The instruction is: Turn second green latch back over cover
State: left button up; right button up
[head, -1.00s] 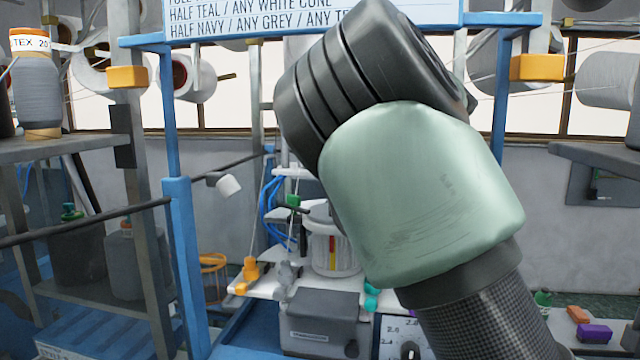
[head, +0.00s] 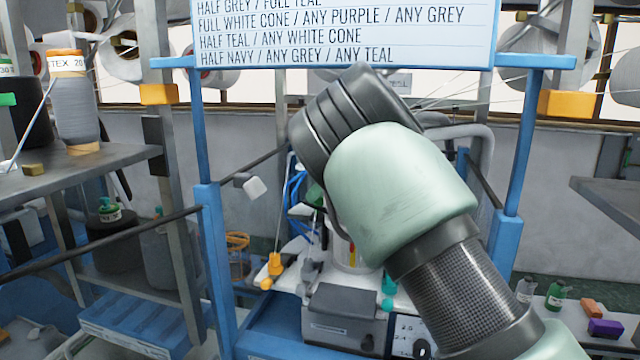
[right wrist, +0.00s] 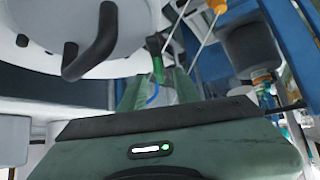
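My right arm crosses the middle of the head view, and its grey-green wrist and black ribbed joint cover much of the knitting machine. The fingers of my right gripper are hidden behind them. In the head view a green piece (head: 312,192) shows at the arm's left edge. I cannot tell which latch it is or how the cover lies. My left gripper is not in view.
Blue posts (head: 217,270) flank the machine. A shelf with yarn cones (head: 75,105) stands left. A dark curved handle (right wrist: 95,45) is close in the wrist view.

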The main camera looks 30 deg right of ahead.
jog(key=shift+w+f, duration=0.35)
jog(key=shift+f, duration=0.05)
jog(key=shift+s, duration=0.1)
grip_shut()
jog(key=shift+r, duration=0.1)
jog(key=n+y, duration=0.2)
jog(key=n, duration=0.1)
jog(key=shift+d+g, duration=0.2)
jog(key=shift+g, duration=0.2)
jog(key=shift+n+g+y, duration=0.5)
jog(key=shift+n+y, duration=0.4)
jog(key=shift+n, duration=0.7)
